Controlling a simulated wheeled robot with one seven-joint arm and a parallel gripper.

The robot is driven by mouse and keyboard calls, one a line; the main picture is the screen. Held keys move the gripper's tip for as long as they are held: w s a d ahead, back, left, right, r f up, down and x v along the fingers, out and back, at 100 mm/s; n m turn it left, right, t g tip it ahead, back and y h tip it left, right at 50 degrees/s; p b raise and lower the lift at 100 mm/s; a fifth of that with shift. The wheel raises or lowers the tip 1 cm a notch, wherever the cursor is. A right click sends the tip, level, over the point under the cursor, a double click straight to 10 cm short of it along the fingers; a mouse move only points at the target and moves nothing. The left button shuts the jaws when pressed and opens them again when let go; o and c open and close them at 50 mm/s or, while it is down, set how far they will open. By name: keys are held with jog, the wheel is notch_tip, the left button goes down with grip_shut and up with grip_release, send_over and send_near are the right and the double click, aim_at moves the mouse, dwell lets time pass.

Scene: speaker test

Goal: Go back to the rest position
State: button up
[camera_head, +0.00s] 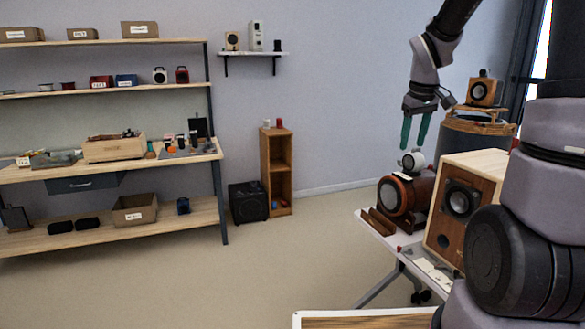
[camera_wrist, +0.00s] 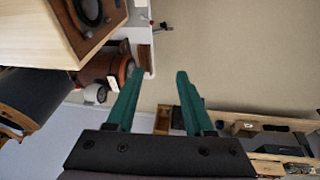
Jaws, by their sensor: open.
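My gripper (camera_head: 414,132) has two green fingers and hangs pointing down in the head view, above the white table at the right. It is open, with nothing between the fingers. The fingers also show apart in the wrist view (camera_wrist: 161,74). Below the fingertips is a small white round speaker (camera_head: 413,160) on top of a red-brown cylindrical speaker (camera_head: 398,195). A gap seems to lie between the fingertips and the white speaker.
A large wooden box speaker (camera_head: 462,200) stands on the white table (camera_head: 378,231). A small wooden speaker (camera_head: 483,91) sits on a dark drum-like stand behind. Shelves (camera_head: 110,180) with boxes line the left wall. The floor (camera_head: 270,260) between is clear.

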jog(key=s+a+r+m+t+y, duration=0.1)
jog(key=s+a+r+m, duration=0.1)
jog(key=s, duration=0.5)
jog(key=s+a+r+m+t+y, duration=0.1)
jog(key=s+a+r+m, duration=0.1)
jog(key=s+r, duration=0.3)
jog(key=s+a+r+m+t+y, duration=0.1)
jog(key=s+a+r+m, duration=0.2)
jog(key=s, duration=0.5)
jog(key=shift+s+a+r+t, duration=0.3)
jog(key=shift+s+r, duration=0.05)
jog(key=shift+r, duration=0.05)
